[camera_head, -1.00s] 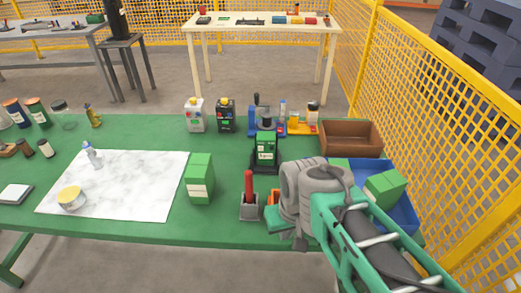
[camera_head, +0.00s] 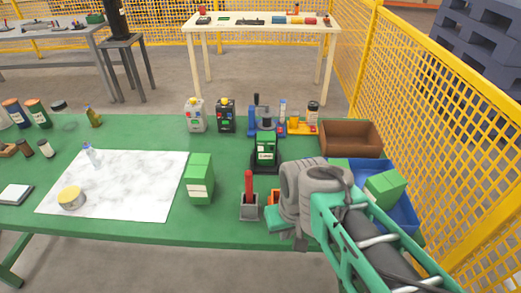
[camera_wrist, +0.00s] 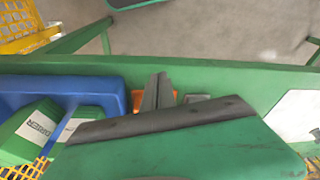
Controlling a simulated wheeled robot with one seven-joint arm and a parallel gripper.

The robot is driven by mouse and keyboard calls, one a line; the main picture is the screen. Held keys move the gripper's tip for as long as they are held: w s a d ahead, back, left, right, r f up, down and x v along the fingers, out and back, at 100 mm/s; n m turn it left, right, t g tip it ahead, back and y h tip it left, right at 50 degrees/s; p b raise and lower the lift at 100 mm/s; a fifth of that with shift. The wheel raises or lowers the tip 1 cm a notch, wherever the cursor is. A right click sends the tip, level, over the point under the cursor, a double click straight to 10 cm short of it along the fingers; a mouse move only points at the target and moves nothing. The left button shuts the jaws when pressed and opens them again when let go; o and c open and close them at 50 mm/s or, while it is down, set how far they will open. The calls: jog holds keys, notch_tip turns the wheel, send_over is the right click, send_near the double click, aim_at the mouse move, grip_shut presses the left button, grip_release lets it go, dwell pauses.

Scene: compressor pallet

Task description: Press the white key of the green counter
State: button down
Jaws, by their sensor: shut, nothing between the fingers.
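A small green device with white marks on its face (camera_head: 265,147) stands on a black base near the middle of the green table. It looks like the green counter, but its white key is too small to make out. My gripper is at the table's front right, nearer the front edge than the device and apart from it. Its grey fingers (camera_wrist: 155,93) show closed together and empty in the wrist view, above an orange thing (camera_wrist: 168,98). In the head view my wrist hides the fingertips. The green device is not in the wrist view.
Right of my gripper is a blue bin (camera_head: 408,218) with green boxes. A grey holder with a red handle (camera_head: 249,207) and a green carton (camera_head: 200,178) stand to its left. A blue press (camera_head: 253,122) and a brown tray (camera_head: 350,138) are behind. Yellow fencing is at right.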

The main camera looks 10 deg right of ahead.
jog(key=w+r+t+p, duration=0.3)
jog(key=r+p, duration=2)
jog(key=r, duration=0.8)
jog(key=shift+d, duration=0.15)
jog(key=shift+d+r, duration=0.1)
